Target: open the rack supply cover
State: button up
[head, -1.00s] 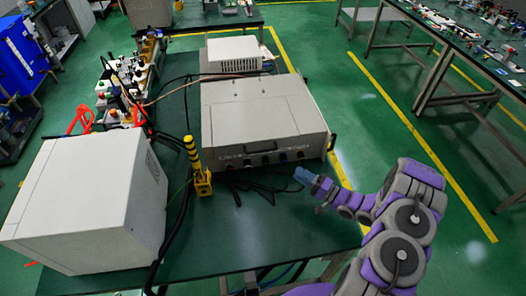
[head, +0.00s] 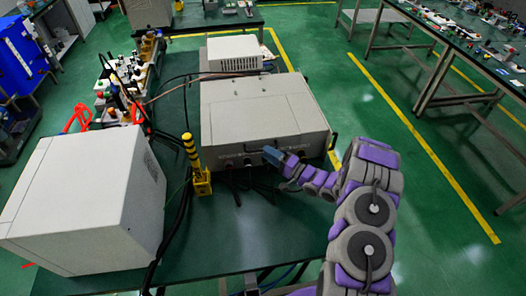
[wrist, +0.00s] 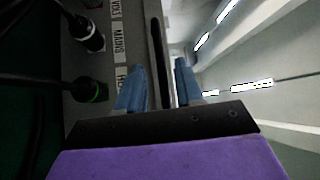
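The rack supply is a wide grey box (head: 262,105) on the green table, and its flat top cover is down. Its front panel carries labels, black connectors and cables. In the head view my gripper (head: 270,155) is at the upper right part of this front panel. In the wrist view its two blue fingers (wrist: 158,75) are apart, with the panel (wrist: 78,55) turned sideways on the left. A dark narrow strip (wrist: 158,40) along the panel's edge runs between the fingers. I cannot tell whether the fingers touch it.
A yellow-black post (head: 195,165) stands left of the supply, beside a large white box (head: 85,198). A smaller white unit (head: 235,53) is behind the supply. Black cables (head: 240,185) lie in front of it.

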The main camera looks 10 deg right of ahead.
jog(key=shift+x, duration=1.65)
jog(key=shift+r, duration=0.1)
jog(key=shift+c, duration=0.2)
grip_shut()
